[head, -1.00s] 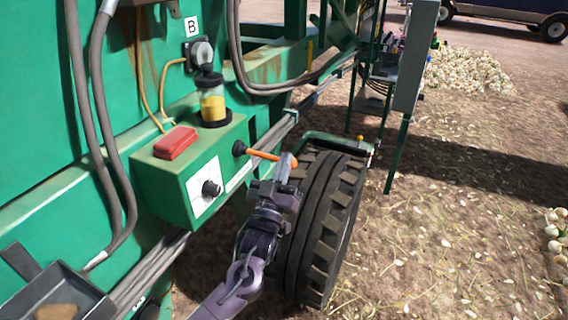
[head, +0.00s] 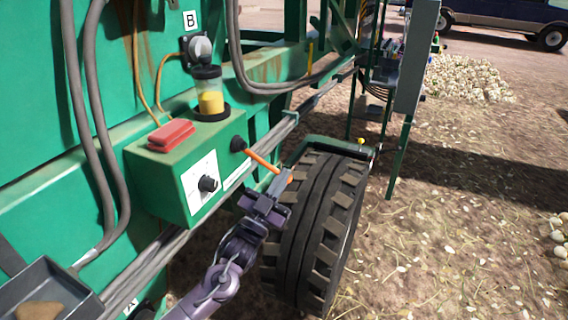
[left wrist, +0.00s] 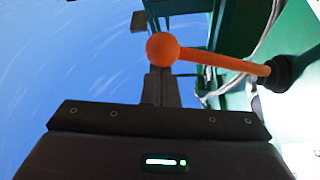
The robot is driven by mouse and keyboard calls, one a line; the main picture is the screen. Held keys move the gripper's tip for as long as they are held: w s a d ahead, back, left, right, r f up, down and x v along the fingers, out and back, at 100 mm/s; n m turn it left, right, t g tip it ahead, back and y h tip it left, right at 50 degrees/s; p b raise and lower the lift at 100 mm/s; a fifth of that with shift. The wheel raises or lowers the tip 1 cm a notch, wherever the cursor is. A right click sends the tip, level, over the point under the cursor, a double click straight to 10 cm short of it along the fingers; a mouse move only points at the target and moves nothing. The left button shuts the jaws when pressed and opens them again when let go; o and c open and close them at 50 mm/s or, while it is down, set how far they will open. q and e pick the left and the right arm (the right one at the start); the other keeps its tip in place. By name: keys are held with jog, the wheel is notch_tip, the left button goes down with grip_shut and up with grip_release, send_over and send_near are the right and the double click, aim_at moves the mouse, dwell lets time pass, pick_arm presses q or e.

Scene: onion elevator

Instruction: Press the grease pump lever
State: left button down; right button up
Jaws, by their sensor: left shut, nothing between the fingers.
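The grease pump is a green box (head: 160,195) on the machine's side, with a clear reservoir of yellow grease (head: 211,98) on top. Its orange lever (head: 262,160) sticks out from a black boot on the box's right side and slopes down to the right. My left gripper (head: 280,182) is shut and empty, with its fingertips at the lever's outer end. In the left wrist view the lever's round orange knob (left wrist: 162,48) sits right at the tips of the fingers (left wrist: 160,85); I cannot tell whether they touch. My right gripper is not in view.
A large black tyre (head: 318,225) stands just right of my left gripper. A red block (head: 171,135) and a black dial (head: 208,184) are on the box. Grey hoses hang at the left above a dark tray (head: 45,285). Open ground lies to the right.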

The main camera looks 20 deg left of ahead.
pick_arm(q)
jog(key=shift+a+f+m+h, duration=0.25)
jog(key=shift+f+m+h, duration=0.15)
jog(key=shift+f+m, duration=0.4)
pick_arm(e)
jog(key=shift+f, duration=0.45)
